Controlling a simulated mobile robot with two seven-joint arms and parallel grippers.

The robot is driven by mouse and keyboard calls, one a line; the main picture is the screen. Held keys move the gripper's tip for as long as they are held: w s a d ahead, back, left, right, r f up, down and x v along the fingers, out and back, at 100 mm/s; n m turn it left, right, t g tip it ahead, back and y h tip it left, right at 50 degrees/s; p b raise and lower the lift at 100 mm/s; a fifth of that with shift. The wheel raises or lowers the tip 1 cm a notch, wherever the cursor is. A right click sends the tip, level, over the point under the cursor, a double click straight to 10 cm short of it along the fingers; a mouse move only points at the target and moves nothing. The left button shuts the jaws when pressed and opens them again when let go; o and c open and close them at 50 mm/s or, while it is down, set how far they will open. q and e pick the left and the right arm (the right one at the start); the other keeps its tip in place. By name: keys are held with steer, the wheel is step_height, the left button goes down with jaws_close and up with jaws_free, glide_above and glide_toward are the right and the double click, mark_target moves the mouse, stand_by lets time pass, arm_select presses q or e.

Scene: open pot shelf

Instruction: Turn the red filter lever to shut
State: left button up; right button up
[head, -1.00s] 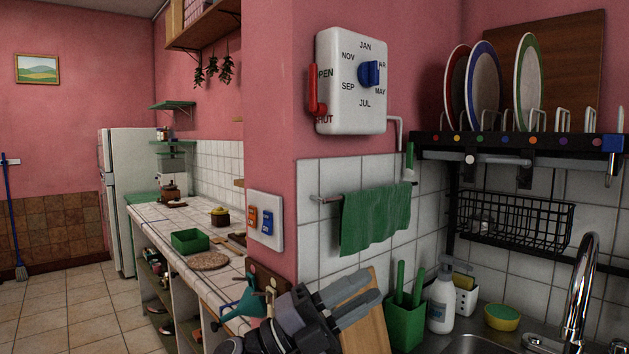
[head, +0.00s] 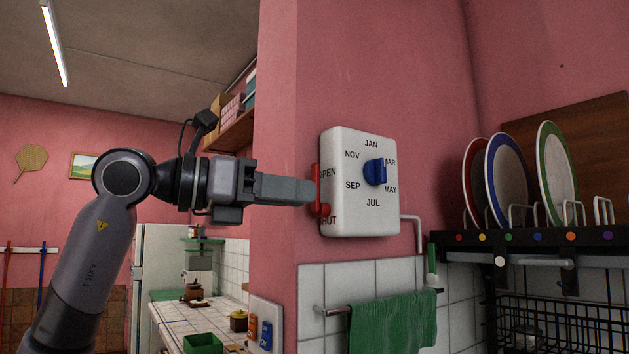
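The white filter box (head: 350,222) hangs on the pink wall, with month names around a blue knob (head: 375,172). Contact cannot be told. The fingers overlap from this side, so their gap is hidden. My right gripper is out of view.
A dish rack (head: 540,243) with several plates is on the right. A green towel (head: 392,322) hangs on a rail below the box. A pipe (head: 418,232) runs at the box's lower right. A counter (head: 180,322) lies behind my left arm.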

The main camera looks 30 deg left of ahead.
mark_target(313, 175)
arm_select(q)
steer(key=s+a+r+n+t+y, duration=0.1)
steer(key=s+a+r+t+y, duration=0.1)
steer(key=a+r, duration=0.15)
steer(key=shift+y, duration=0.3)
steer(key=p+x, duration=0.1)
steer(key=x, duration=0.5)
steer(key=shift+w, duration=0.4)
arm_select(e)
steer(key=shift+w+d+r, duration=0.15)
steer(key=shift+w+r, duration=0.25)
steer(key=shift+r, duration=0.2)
arm_select(q)
jaws_close()
